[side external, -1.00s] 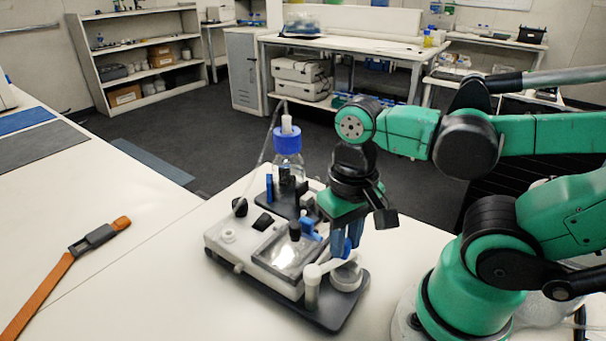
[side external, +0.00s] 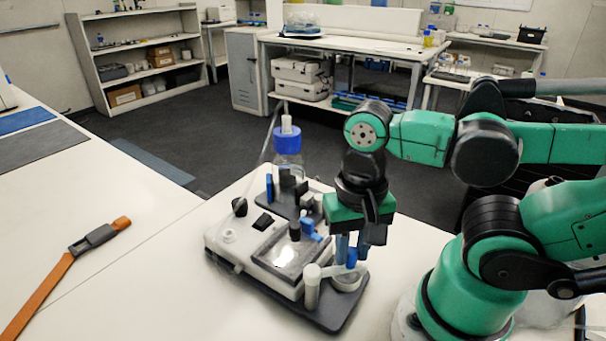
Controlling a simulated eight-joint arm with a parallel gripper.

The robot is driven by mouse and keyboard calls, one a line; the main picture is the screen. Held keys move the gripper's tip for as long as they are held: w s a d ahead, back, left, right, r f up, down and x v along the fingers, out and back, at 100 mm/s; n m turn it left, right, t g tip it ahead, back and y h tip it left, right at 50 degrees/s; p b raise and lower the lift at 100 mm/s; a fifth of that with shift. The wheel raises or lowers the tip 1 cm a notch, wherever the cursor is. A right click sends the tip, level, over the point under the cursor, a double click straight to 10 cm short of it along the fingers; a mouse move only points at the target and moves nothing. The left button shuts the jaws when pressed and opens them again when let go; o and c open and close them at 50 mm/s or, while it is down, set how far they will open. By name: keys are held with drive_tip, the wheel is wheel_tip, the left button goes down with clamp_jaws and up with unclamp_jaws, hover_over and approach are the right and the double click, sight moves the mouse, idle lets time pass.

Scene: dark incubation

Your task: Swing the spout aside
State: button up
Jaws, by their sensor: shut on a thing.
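The white spout (side external: 336,270) is a thin arm on an upright white post at the front corner of the device. It reaches right from the post, over a small round clear dish (side external: 347,281). My gripper (side external: 349,256) points down at the spout's outer part, with its blue-grey fingers shut on a small blue piece there. The fingers partly hide the spout's end, so the exact contact is hard to see. The device (side external: 230,254) is a white box with a glassy square window on top, standing on a dark base plate.
A clear bottle with a blue cap (side external: 287,140) and a tube stands behind the device. Small blue and black parts stand beside the bottle. An orange strap (side external: 50,290) lies on the white bench at left.

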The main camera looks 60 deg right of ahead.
drive_tip(key=shift+s+a+m, duration=0.2)
drive_tip(key=shift+a+m, duration=0.05)
drive_tip(key=shift+m, duration=0.45)
drive_tip(key=shift+s+a+m, duration=0.2)
drive_tip(key=shift+m, duration=0.5)
drive_tip(key=shift+s+a+m, duration=0.15)
drive_tip(key=shift+a+m, duration=0.2)
drive_tip(key=shift+m, duration=0.45)
drive_tip(key=o, duration=0.7)
